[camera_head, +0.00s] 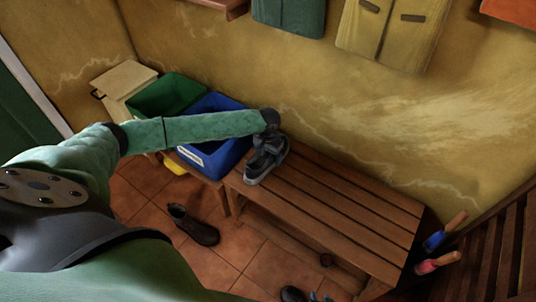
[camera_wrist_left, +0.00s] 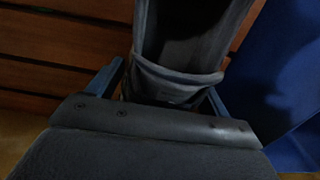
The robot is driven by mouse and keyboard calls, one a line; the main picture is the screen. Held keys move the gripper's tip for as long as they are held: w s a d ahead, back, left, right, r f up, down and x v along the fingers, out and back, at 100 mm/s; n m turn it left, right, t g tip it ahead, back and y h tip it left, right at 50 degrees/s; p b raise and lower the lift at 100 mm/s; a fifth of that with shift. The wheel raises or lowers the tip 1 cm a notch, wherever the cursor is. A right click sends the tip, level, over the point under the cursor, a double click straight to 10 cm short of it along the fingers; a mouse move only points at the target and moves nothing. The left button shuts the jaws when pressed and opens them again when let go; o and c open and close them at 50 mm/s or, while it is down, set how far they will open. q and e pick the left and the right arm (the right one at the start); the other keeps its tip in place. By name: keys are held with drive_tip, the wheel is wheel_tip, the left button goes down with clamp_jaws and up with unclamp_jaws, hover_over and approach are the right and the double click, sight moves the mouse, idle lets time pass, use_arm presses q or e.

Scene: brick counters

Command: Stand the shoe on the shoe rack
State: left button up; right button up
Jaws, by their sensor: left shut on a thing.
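A grey shoe (camera_head: 266,162) with a pale sole is at the left end of the brown slatted wooden rack (camera_head: 335,205), which looks like a bench. My left gripper (camera_head: 270,120) is shut on the shoe at its upper end. In the left wrist view, the shoe (camera_wrist_left: 185,60) sits between my left fingers (camera_wrist_left: 165,95), its dark opening showing. I cannot tell whether its sole touches the slats.
Two wooden-handled tools (camera_head: 437,262) are at the right. The rack's middle and right are clear.

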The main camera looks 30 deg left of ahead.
use_arm(q)
drive_tip(key=shift+f, duration=0.15)
drive_tip(key=o, duration=1.1)
